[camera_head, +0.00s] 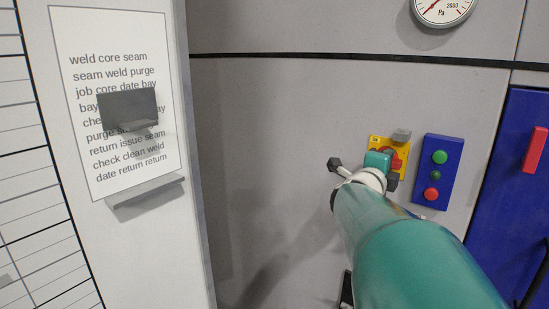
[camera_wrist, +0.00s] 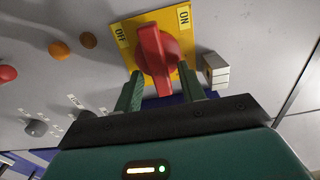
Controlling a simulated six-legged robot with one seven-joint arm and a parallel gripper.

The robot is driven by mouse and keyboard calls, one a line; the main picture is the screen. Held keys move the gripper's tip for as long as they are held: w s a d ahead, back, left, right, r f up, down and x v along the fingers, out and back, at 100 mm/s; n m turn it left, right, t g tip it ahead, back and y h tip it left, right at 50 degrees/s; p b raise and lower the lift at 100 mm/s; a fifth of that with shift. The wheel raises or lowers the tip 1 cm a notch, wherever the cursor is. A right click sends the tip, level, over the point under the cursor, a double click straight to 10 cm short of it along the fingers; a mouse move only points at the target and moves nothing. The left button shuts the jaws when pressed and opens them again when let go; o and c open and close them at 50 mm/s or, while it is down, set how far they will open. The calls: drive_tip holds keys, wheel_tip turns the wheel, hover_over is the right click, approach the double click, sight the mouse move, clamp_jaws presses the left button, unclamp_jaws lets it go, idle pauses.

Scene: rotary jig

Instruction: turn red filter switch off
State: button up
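The red switch knob (camera_wrist: 152,46) sits on a yellow plate (camera_wrist: 176,22) with an OFF label on the left and an ON label on the upper right in the wrist view. The upper end of its handle lies between the two labels. My gripper (camera_wrist: 160,70) is open, with one green finger on each side of the handle's lower end; contact cannot be told. In the head view, the yellow plate (camera_head: 375,141) and red knob (camera_head: 397,161) are partly hidden by my gripper (camera_head: 380,166).
A blue box (camera_head: 437,171) with green and red buttons is just right of the switch. A small grey block (camera_head: 401,135) is at the plate's upper edge; a similar block (camera_wrist: 215,70) shows in the wrist view. A gauge (camera_head: 442,9) hangs above. The wall left of the switch is clear.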

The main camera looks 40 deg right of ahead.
drive_tip(key=s+a, duration=0.2)
drive_tip(key=a, duration=1.1)
drive_tip(key=shift+s, duration=0.1)
